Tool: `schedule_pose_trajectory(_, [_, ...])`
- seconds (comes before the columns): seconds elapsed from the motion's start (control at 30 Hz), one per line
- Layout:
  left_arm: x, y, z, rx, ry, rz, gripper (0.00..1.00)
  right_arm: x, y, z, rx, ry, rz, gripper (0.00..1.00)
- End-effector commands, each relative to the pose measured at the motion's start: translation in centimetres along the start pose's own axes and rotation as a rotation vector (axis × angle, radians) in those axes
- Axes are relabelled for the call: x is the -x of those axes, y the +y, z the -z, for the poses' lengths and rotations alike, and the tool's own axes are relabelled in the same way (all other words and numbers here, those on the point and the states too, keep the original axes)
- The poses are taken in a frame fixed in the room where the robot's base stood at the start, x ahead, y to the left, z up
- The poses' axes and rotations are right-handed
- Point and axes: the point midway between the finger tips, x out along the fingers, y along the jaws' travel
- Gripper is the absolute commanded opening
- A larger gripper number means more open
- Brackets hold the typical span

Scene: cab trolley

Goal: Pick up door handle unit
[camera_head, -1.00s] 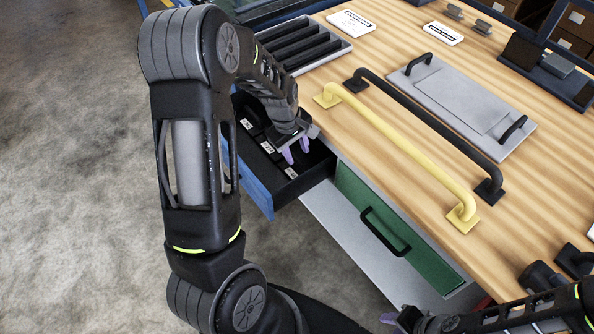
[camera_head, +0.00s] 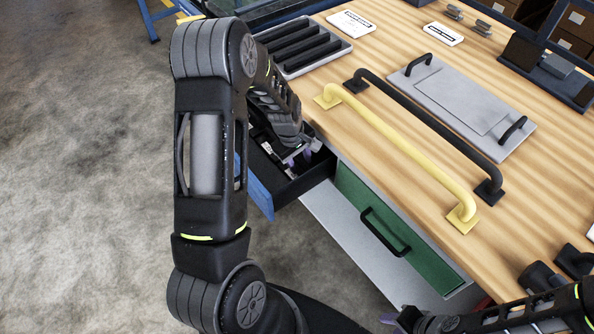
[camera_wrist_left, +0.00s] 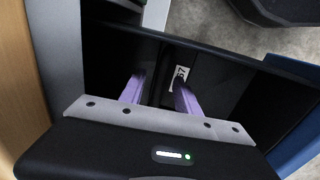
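My left gripper (camera_head: 298,158) reaches down into the open blue-fronted drawer (camera_head: 262,198) with a black inside. In the left wrist view my left gripper (camera_wrist_left: 158,82) has its two purple fingers apart, inside the drawer (camera_wrist_left: 258,70). A dark part with a small white number label (camera_wrist_left: 181,78) lies by the right fingertip. It is too dark to tell its outline, whether it is the door handle unit, or whether a finger touches it. My arm hides much of the drawer in the head view. My right gripper (camera_head: 391,319) is at the bottom edge, partly visible.
On the wooden bench (camera_head: 330,130) lie a yellow grab bar (camera_head: 400,152), a black bar (camera_head: 430,125), a grey panel with black handles (camera_head: 475,105) and a slotted tray (camera_head: 300,45). A closed green drawer (camera_head: 400,235) sits beside the open one.

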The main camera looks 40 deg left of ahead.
Motion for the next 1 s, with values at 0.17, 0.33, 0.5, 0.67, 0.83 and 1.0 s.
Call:
schedule_pose_trajectory(0.17, [0.02, -0.01, -0.01, 0.000, 0.000, 0.000, 0.39, 0.00, 0.00, 0.00, 0.000, 0.000, 0.000, 0.36])
schedule_pose_trajectory(0.33, [0.03, -0.02, -0.02, 0.000, 0.000, 0.001, 0.39, 0.00, 0.00, 0.00, 0.000, 0.000, 0.000, 0.36])
schedule_pose_trajectory(0.5, [0.03, -0.02, -0.02, 0.000, 0.000, 0.001, 0.33, 0.00, 0.00, 0.00, 0.000, 0.000, 0.000, 0.36])
schedule_pose_trajectory(0.67, [0.03, -0.02, -0.02, 0.000, 0.000, 0.001, 0.20, 0.00, 0.00, 0.00, 0.000, 0.000, 0.000, 0.36])
schedule_pose_trajectory(0.83, [0.03, -0.03, -0.01, 0.000, 0.000, 0.001, 0.06, 0.00, 0.00, 0.00, 0.000, 0.000, 0.000, 0.36])
schedule_pose_trajectory(1.0, [0.03, -0.03, -0.02, 0.000, 0.000, 0.001, 0.00, 0.00, 0.00, 0.00, 0.000, 0.000, 0.000, 0.36])
